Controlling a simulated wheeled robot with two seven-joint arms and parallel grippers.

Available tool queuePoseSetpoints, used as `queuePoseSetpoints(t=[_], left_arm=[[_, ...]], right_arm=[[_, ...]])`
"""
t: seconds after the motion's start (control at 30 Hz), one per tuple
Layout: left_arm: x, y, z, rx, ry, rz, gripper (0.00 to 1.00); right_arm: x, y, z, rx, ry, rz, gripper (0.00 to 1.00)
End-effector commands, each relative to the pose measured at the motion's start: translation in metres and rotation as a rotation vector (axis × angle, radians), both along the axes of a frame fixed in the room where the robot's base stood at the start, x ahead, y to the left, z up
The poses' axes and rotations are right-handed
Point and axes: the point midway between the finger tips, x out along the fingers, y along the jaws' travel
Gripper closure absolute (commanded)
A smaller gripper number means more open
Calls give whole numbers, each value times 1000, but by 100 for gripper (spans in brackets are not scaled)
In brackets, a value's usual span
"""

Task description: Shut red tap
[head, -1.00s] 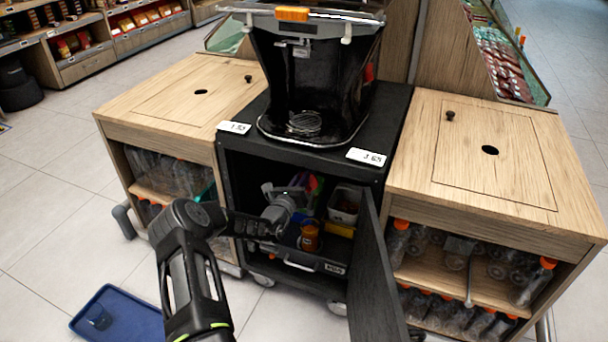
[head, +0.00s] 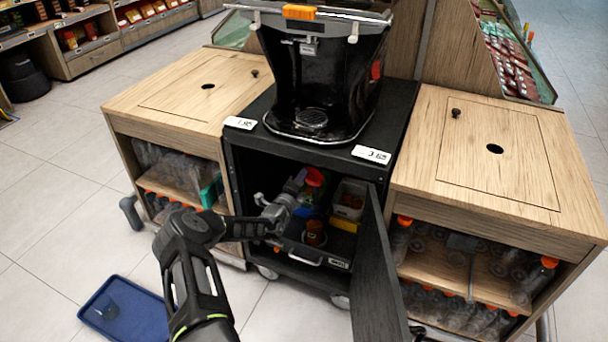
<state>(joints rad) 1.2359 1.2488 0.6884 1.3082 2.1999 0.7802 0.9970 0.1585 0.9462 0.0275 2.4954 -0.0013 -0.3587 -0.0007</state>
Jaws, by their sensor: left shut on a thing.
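A red piece (head: 315,177), which looks like the red tap, shows in the upper part of the open cabinet under the juicer. It is small and partly hidden in shadow, with a bit of green beside it. My left gripper (head: 299,183) reaches into the cabinet from the left with its tips against the red piece. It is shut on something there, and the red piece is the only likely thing. The fingertips are hard to make out. My right gripper is not in view.
The black cabinet door (head: 371,270) stands open at the right. Below my gripper are an orange-brown jar (head: 315,233) and a tray with a handle (head: 303,259). A white bin (head: 349,199) stands to the right. The black juicer (head: 325,85) is on top. A blue tray (head: 135,318) lies on the floor.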

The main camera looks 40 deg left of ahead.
Motion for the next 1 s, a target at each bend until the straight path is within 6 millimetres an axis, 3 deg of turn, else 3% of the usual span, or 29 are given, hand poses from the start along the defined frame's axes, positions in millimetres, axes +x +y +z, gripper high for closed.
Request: queuePoseSetpoints(t=[0.4, 0.97, 1.0], left_arm=[[-1, 2, -8, -248, -78, 2, 100], [-1, 2, -8, -289, -92, 2, 100], [-1, 2, -8, -289, -92, 2, 86]], right_arm=[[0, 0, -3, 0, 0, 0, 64], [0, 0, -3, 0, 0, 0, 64], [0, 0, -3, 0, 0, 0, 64]])
